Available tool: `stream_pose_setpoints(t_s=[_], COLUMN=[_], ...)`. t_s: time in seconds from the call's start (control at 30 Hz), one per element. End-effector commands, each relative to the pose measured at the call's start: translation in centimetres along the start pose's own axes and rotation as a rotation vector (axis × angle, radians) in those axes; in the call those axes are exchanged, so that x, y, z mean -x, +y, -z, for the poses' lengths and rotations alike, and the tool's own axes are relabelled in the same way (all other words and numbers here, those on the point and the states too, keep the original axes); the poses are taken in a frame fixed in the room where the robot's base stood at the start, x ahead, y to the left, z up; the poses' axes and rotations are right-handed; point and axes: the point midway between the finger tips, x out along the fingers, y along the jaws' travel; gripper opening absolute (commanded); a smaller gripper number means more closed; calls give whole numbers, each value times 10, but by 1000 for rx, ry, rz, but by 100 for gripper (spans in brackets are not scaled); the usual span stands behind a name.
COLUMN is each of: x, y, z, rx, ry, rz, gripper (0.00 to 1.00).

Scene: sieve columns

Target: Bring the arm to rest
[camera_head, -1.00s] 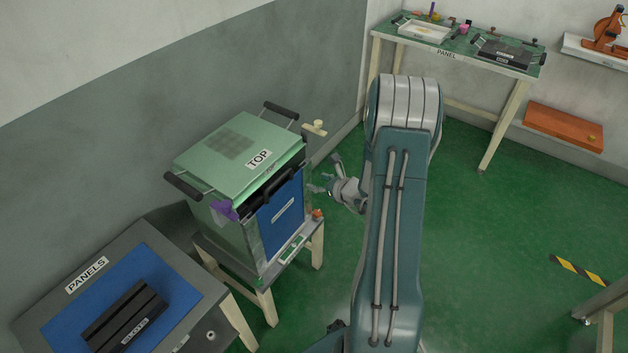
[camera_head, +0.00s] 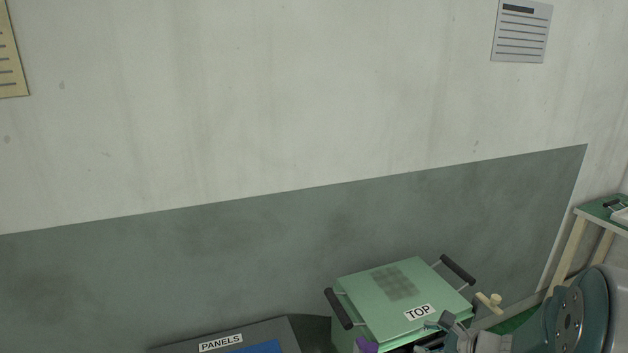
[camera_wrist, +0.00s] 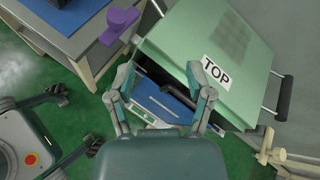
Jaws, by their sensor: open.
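My gripper (camera_wrist: 160,76) is open, with its two fingers spread and nothing held between them. In the wrist view, the green box lid marked TOP (camera_wrist: 228,45) and the box's blue front panel (camera_wrist: 158,102) show beyond the fingers. I cannot tell whether a finger touches the box. In the head view, my gripper (camera_head: 447,332) is partly visible at the lower edge, by the right front corner of the lid (camera_head: 375,310). My arm fills the lower right corner there, and most of it is out of frame.
A purple piece (camera_wrist: 119,24) is by the box's left side. Black handles (camera_wrist: 285,98) stick out from the lid, and a pale wooden knob (camera_head: 494,298) stands to its right. The PANELS table (camera_head: 225,342) is at lower left. A green-topped table (camera_head: 598,209) is at the right edge.

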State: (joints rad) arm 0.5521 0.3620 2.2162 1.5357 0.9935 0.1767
Motion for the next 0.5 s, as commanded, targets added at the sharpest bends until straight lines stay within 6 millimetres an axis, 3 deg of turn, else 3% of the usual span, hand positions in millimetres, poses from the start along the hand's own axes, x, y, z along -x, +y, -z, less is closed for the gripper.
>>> stream_pose_setpoints(t_s=[0.03,0.2,0.5], x=[2,16,60], y=[10,50,116], z=[-24,-80,-138], rx=[97,424,1011], ry=[0,20,97], rz=[-53,-236,-505], gripper=[67,67,67])
